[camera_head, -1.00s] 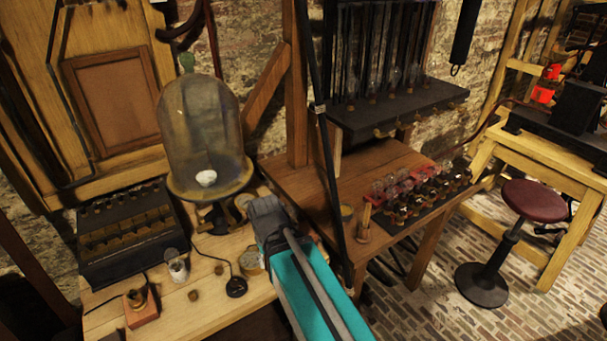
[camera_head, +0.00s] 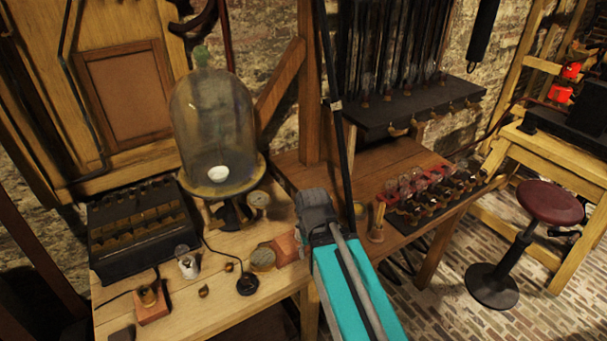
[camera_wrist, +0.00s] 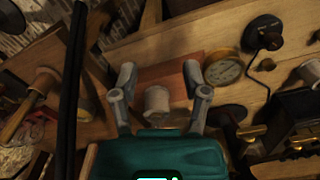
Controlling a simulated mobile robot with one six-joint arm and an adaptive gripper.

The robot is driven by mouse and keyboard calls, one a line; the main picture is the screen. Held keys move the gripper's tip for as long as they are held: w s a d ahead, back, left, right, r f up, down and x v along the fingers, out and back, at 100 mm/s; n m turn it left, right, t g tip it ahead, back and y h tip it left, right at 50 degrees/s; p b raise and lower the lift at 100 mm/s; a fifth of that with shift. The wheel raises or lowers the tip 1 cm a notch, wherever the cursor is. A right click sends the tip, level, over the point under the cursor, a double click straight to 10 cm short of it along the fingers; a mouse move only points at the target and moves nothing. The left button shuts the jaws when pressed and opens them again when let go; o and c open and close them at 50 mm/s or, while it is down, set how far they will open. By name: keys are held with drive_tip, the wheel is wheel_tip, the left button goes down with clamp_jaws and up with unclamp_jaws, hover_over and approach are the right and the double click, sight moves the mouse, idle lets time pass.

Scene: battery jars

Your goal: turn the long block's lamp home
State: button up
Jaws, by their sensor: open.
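A long reddish-brown block (camera_head: 286,248) lies on the pale bench, partly hidden by my arm in the head view. In the wrist view the block (camera_wrist: 174,76) lies just beyond a pale, round cap-like piece (camera_wrist: 157,98), which looks like its lamp; I cannot tell how far it is turned. My gripper (camera_wrist: 160,76) is open, with one finger on each side of this piece and a visible gap on both sides. In the head view the grey gripper end (camera_head: 315,208) is over the bench's right end; its fingertips are hidden there.
A round brass dial (camera_head: 262,260) lies left of the block, with a black corded knob (camera_head: 247,284) beside it. A glass bell jar (camera_head: 215,125) stands behind. A small block with a brass fitting (camera_head: 151,302) is at front left. A black rod (camera_head: 338,120) rises close to my gripper.

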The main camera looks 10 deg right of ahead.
drive_tip(key=o, duration=0.4)
drive_tip(key=shift+r, duration=0.25)
drive_tip(key=shift+o, duration=0.2)
drive_tip(key=shift+w+d+r+n+p, duration=0.9)
drive_tip(key=shift+w+r+n+p, duration=0.1)
drive_tip(key=shift+n+p, duration=0.15)
drive_tip(key=w+d+r+n+y+p, duration=0.1)
drive_tip(key=w+r+n+p, duration=1.1)
drive_tip(key=n, duration=0.5)
drive_tip(key=shift+w+r+p, duration=0.3)
drive_tip(key=shift+w, duration=0.6)
drive_tip(key=shift+d+f, duration=0.1)
drive_tip(key=shift+f, duration=0.05)
drive_tip(key=f+b, duration=0.4)
drive_tip(key=a+f+b, duration=0.1)
drive_tip(key=f+b, duration=0.8)
drive_tip(key=shift+s+a+f+b, duration=0.1)
drive_tip(key=shift+a+f+b, duration=0.15)
drive_tip(key=shift+a+b, duration=0.15)
